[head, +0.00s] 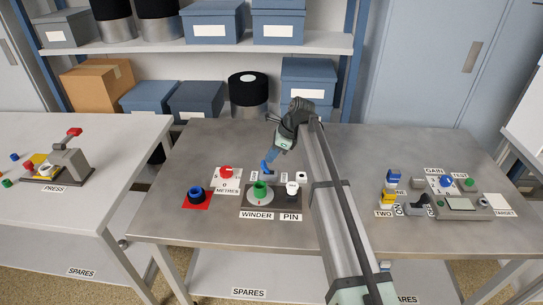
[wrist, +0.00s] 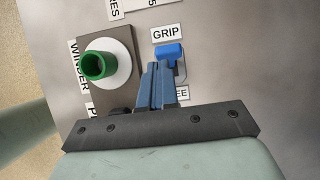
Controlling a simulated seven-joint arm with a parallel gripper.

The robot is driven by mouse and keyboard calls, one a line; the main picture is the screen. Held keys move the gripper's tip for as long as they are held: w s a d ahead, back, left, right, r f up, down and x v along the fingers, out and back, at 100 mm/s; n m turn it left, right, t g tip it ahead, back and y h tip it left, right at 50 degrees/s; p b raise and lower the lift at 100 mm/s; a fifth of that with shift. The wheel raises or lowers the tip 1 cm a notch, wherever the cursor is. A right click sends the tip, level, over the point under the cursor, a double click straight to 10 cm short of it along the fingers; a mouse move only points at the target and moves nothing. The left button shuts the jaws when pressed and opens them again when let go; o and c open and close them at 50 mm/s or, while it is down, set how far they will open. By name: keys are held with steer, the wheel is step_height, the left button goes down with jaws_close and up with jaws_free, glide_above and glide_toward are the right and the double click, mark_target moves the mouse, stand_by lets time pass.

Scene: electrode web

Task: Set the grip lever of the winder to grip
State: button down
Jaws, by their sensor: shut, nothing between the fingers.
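The winder (head: 247,199) is a dark plate with a green cylinder (head: 260,189) on the metal table; the cylinder also shows in the wrist view (wrist: 98,66). The blue grip lever (wrist: 169,53) stands on a small grey mount beside the plate, its head close to the GRIP label (wrist: 166,33). The FREE label (wrist: 182,93) at the opposite end is partly hidden by my fingers. My gripper (wrist: 154,68) is shut and empty, its blue fingertips right beside the lever; I cannot tell if they touch. In the head view my gripper (head: 265,168) is just behind the winder.
A white PIN piece (head: 292,188) stands at the winder plate's right. A metre unit with a red knob (head: 226,172) and a blue ring on a red mat (head: 196,193) lie to the left. A control panel (head: 460,203) stands at the right. The table behind is clear.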

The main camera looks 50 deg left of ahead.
steer(key=w+d+v, duration=0.1)
steer(key=v, duration=1.2)
steer(key=shift+f, duration=0.35)
